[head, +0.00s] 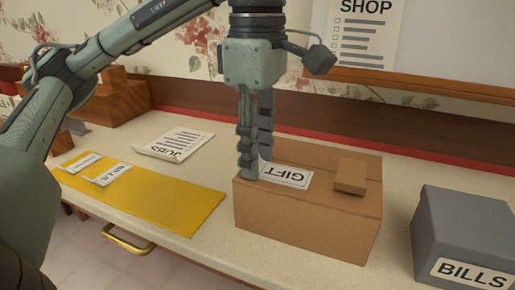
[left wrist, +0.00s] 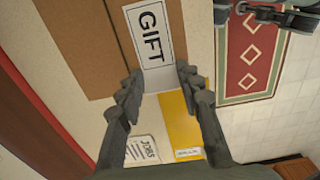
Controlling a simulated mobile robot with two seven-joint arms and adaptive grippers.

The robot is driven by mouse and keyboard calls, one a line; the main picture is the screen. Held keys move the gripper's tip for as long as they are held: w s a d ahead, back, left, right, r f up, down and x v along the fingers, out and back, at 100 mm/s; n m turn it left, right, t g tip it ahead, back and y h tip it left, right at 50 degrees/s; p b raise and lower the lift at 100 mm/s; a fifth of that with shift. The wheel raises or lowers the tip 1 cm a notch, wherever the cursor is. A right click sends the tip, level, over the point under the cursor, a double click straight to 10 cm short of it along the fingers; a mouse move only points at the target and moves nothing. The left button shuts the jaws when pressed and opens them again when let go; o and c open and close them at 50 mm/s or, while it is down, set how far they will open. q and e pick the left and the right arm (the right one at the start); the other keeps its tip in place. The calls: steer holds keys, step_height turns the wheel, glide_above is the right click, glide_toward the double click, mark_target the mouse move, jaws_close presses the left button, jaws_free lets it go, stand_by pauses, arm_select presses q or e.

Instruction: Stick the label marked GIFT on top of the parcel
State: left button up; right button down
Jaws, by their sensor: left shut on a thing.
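The GIFT label (head: 288,176) is a white card with black letters, at the left part of the brown parcel's (head: 305,225) top. My left gripper (head: 254,172) points down at the parcel's left edge and is shut on the label's near end. In the left wrist view the label (left wrist: 152,35) runs out from between the fingertips (left wrist: 160,85) over the parcel top (left wrist: 75,45). It looks flat on or just above the cardboard; I cannot tell which. A dark grey part (left wrist: 285,17) at that view's upper right may be my right gripper; its jaws are not clear.
A small brown block (head: 350,177) sits on the parcel's right part. A grey BILLS box (head: 462,235) stands to the right.

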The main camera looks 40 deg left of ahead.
arm_select(q)
steer(key=o, duration=1.4)
steer(key=shift+c, duration=0.2)
arm_select(e)
steer(key=shift+r, duration=0.1)
arm_select(q)
steer(key=shift+r, duration=0.1)
steer(key=shift+r+p, duration=1)
steer(key=shift+r, duration=0.25)
steer(key=shift+r+p, duration=0.95)
steer(key=shift+p, duration=0.1)
steer(key=shift+r+p, duration=0.7)
steer(key=shift+p, duration=0.05)
steer(key=shift+r+p, duration=0.5)
arm_select(e)
step_height(320, 180, down, 14)
steer(key=s+g, duration=0.1)
steer(key=shift+s+r+y, duration=0.25)
steer(key=shift+s+y, duration=0.05)
